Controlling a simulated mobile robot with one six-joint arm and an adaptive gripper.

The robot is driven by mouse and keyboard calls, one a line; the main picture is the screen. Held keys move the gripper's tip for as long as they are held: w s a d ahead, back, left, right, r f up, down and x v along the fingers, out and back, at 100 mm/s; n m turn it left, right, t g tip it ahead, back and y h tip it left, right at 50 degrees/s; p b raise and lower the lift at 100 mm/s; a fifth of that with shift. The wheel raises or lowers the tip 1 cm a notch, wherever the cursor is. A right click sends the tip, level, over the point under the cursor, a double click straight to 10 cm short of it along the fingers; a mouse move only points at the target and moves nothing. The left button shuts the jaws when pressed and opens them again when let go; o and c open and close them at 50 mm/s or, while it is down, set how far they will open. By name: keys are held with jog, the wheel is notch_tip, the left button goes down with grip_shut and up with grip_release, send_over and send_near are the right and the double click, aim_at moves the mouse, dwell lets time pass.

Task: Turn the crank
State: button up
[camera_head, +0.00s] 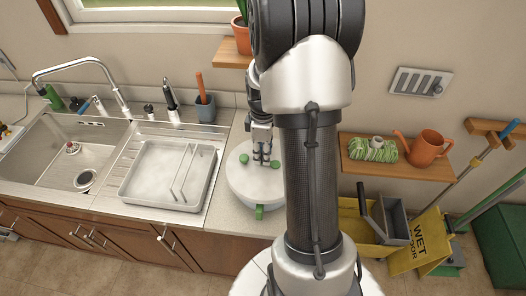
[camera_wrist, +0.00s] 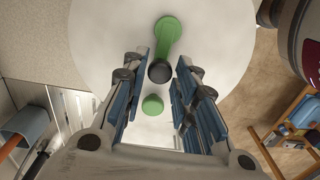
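A white round-lidded bowl (camera_head: 238,182), like a salad spinner, stands on the counter. In the wrist view its white lid (camera_wrist: 220,40) fills the middle. A green crank arm (camera_wrist: 168,35) lies on the lid and has a dark round knob (camera_wrist: 160,71) at its near end. A separate green button (camera_wrist: 152,104) sits closer to my wrist. My gripper (camera_wrist: 162,60) points down over the lid, its blue-padded fingers open on either side of the knob with a gap at each side. In the head view my gripper (camera_head: 262,150) is over the lid and hides part of the crank.
A white dish tray (camera_head: 150,172) and a sink (camera_head: 75,160) are left of the bowl.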

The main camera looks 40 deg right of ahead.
grip_shut()
jog(key=shift+d, duration=0.1)
